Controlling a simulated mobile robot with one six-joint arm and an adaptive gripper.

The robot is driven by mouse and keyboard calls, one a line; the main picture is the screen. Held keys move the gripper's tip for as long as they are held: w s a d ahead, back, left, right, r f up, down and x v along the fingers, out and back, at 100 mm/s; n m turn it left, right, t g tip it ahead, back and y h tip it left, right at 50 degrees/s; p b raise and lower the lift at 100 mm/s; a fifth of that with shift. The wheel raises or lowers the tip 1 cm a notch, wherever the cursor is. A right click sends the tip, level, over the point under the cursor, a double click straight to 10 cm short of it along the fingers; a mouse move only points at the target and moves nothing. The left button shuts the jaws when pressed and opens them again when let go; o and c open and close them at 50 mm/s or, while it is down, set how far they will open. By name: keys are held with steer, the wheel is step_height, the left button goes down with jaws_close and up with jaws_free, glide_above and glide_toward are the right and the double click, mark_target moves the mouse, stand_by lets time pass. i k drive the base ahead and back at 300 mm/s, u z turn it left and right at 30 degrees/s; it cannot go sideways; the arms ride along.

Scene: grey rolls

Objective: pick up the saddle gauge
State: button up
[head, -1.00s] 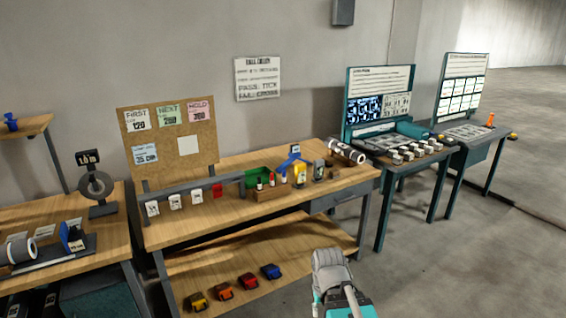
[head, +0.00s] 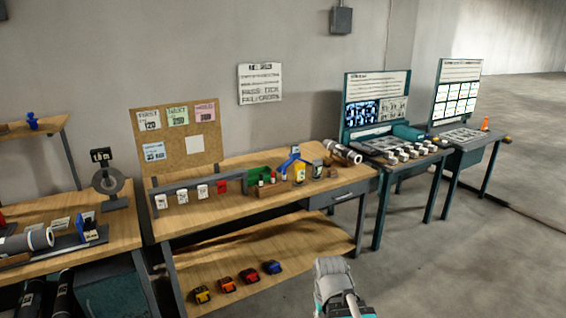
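No label marks the saddle gauge, so I cannot tell for certain which thing it is. A blue angled, arch-like piece (head: 291,158) stands towards the right of the middle bench, beside a small yellow item (head: 299,173). Other blue pieces show on the left bench (head: 88,227) and on the small shelf at far left (head: 33,121). Part of my arm (head: 335,285), grey and white, shows at the bottom edge. I make out no gripper fingers there, and nothing held. The arm is well apart from the bench top.
Teal tables (head: 379,185) stand to the right. Floor (head: 450,265) at lower right is open.

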mark_target(295, 154)
steer(key=k, duration=0.2)
steer(key=z, duration=0.15)
steer(key=i, duration=1.2)
steer(key=z, duration=0.6)
steer(key=i, duration=1.1)
steer(key=z, duration=0.1)
